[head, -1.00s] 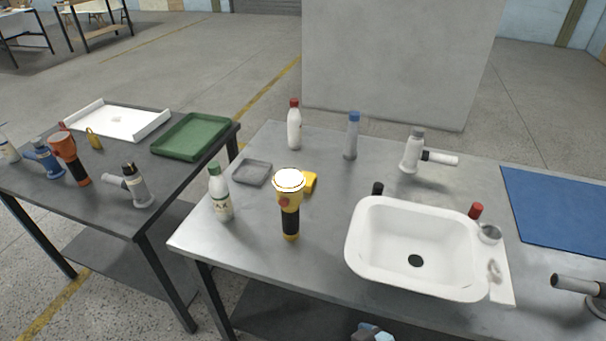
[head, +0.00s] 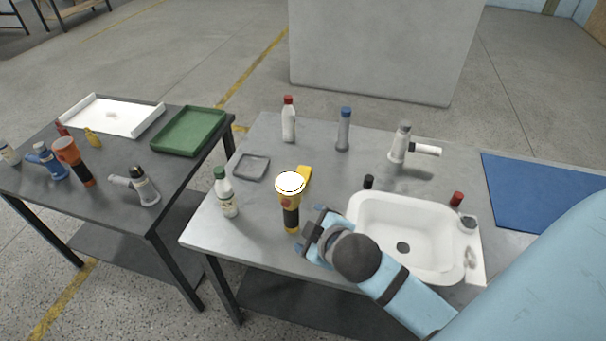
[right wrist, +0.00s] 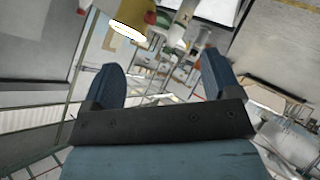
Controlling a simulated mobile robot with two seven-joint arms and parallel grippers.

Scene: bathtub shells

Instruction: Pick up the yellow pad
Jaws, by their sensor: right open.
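The yellow pad (head: 305,174) lies on the near grey table, mostly hidden behind a yellow and black flashlight (head: 290,208) that stands upright with its lit face up. My right gripper (head: 310,229) is open and empty, just right of the flashlight and left of the white basin, nearer the front edge than the pad. In the right wrist view, the open fingers (right wrist: 160,70) show nothing between them at close range; the flashlight's yellow head (right wrist: 127,24) is at the upper left. My left gripper is not in view.
A green-capped bottle (head: 225,193) and a grey tray (head: 251,167) stand left of the flashlight. The white basin (head: 360,235) is to the right. A red-capped bottle (head: 288,121) and a blue-capped bottle (head: 343,131) stand behind. The table between these bottles and the pad is clear.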

